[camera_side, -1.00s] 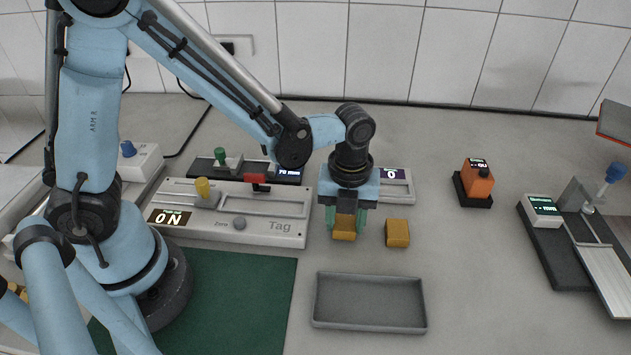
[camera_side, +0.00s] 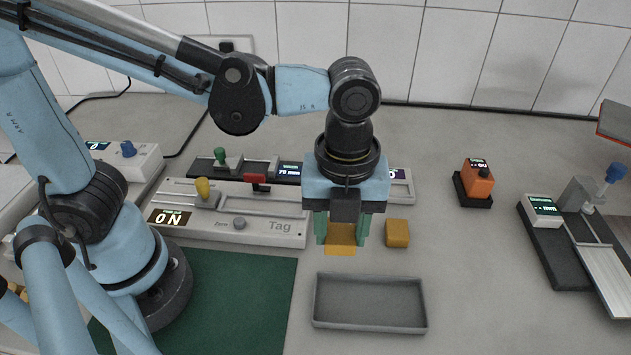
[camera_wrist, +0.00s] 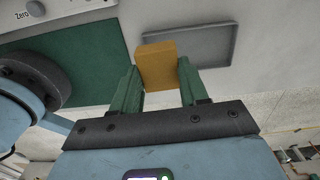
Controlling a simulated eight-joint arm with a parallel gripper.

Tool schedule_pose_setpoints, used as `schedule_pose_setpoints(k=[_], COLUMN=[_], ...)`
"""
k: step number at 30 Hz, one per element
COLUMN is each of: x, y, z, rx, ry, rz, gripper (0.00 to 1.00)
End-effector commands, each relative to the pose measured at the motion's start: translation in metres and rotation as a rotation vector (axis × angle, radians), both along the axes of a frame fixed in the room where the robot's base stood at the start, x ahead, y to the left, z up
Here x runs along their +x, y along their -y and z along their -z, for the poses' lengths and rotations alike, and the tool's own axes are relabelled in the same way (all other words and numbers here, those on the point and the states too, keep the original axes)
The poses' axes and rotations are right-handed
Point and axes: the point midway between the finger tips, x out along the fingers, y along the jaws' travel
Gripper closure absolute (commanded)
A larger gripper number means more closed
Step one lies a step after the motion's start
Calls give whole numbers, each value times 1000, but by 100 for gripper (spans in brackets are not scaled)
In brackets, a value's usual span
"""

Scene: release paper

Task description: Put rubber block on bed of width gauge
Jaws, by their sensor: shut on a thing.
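My gripper (camera_side: 341,232) is shut on an ochre rubber block (camera_side: 341,243), holding it above the grey bench, behind the tray. In the wrist view the block (camera_wrist: 157,66) sits between the green fingertips (camera_wrist: 158,82) and sticks out past them. A second ochre block (camera_side: 397,233) lies on the bench just right of my gripper. Which is the width gauge I cannot tell for certain.
An empty grey tray (camera_side: 370,325) lies in front of my gripper, beside a green mat (camera_side: 240,290). A small orange device (camera_side: 478,181) stands at the right, and a dark-based instrument (camera_side: 552,255) with a blue knob is farther right.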

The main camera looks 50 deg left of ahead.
Motion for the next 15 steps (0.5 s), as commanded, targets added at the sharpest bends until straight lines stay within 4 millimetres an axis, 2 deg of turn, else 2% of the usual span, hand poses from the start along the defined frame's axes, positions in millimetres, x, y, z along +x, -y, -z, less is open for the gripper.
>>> schedule_pose_setpoints(k=[5, 15], x=[19, 58], y=[-22, -89], z=[-10, -36], rx=[0, 0], ry=[0, 0], rz=[-327, -1197], gripper=[87, 87])
